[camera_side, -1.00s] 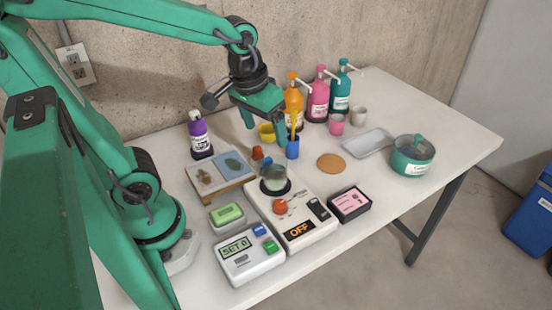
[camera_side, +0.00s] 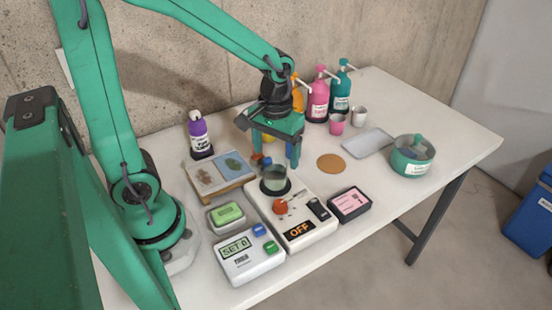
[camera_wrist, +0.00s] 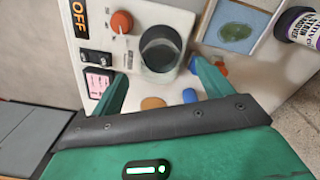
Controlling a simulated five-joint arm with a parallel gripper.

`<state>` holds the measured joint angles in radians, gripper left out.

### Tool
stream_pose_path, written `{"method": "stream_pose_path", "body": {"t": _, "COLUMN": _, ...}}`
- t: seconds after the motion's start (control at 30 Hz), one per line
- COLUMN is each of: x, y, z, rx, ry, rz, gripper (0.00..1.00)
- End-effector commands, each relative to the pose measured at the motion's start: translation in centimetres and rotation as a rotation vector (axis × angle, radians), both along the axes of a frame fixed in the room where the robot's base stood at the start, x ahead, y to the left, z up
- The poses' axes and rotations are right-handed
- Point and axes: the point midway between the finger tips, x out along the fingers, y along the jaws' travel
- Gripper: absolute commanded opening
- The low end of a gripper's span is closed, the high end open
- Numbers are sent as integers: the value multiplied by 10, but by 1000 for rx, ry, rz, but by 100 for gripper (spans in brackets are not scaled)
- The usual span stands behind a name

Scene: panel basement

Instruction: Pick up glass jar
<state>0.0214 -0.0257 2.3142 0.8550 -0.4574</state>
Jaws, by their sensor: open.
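The glass jar (camera_side: 274,180) is a small clear grey-green vessel standing upright on the dark round plate of a white hotplate (camera_side: 296,222) with an orange knob and an "OFF" label. In the wrist view the jar (camera_wrist: 160,48) shows from above, between and just beyond my two fingertips. My gripper (camera_side: 275,157) is open and empty. In the side view its green fingers point down just behind and above the jar. In the wrist view my gripper (camera_wrist: 160,70) has one finger on each side, apart from the jar.
A wooden-framed board (camera_side: 219,176), green box (camera_side: 226,216), white "SET 0" device (camera_side: 249,254) and black-and-pink box (camera_side: 349,204) surround the hotplate. Several pump bottles (camera_side: 318,98), cups (camera_side: 337,124), a grey tray (camera_side: 367,143), cork disc (camera_side: 330,163) and green pot (camera_side: 411,157) stand beyond.

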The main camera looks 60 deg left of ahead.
Motion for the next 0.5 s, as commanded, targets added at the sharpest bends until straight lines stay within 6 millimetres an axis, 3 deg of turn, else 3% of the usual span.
{"method": "stream_pose_path", "body": {"t": 0.5, "x": -1, "y": 1, "z": -20, "rx": 0, "ry": 1, "rz": 0, "gripper": 79}}
